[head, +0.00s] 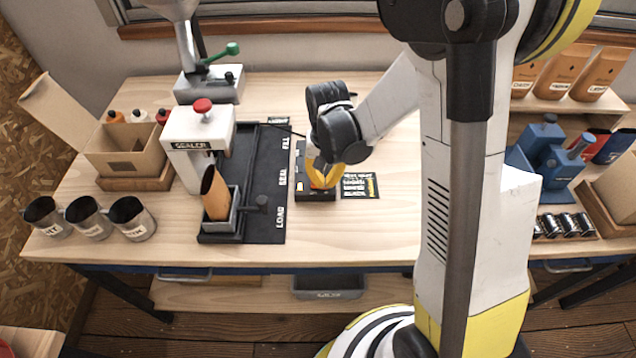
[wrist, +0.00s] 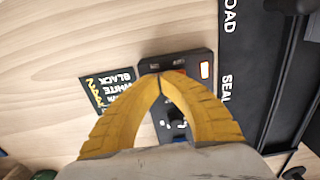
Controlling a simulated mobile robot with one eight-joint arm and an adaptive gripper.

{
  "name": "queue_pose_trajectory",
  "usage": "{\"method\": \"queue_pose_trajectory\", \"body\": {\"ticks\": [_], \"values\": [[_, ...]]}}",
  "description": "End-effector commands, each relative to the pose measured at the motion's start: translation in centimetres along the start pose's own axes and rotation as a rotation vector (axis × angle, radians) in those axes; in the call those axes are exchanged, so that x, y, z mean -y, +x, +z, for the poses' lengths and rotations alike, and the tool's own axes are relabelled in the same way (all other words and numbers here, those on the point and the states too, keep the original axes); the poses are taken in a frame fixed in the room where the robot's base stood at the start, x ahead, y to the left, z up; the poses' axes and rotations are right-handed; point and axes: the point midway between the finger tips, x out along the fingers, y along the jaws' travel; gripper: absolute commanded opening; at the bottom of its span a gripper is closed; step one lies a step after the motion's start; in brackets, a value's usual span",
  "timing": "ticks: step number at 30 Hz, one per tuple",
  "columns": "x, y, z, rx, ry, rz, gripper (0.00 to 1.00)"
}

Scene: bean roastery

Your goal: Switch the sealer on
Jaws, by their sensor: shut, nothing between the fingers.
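The sealer (head: 199,144) is a white press with a red knob, standing left of centre on the bench. A small black control box (head: 316,195) lies to the right of the sealer's black track.
The black track (head: 266,180) carries LOAD, SEAL and FILL labels. A brown pouch (head: 215,194) stands in a grey holder at its near end. A black label card (head: 360,186) lies right of the box. Metal cups (head: 132,219) stand at the left front.

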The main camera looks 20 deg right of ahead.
Motion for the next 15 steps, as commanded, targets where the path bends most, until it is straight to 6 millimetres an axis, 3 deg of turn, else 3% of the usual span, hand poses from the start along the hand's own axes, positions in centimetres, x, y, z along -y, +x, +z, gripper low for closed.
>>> {"method": "queue_pose_trajectory", "body": {"ticks": [15], "values": [[0.0, -4.1, 0.0, 0.0, 0.0, 0.0, 0.0]]}}
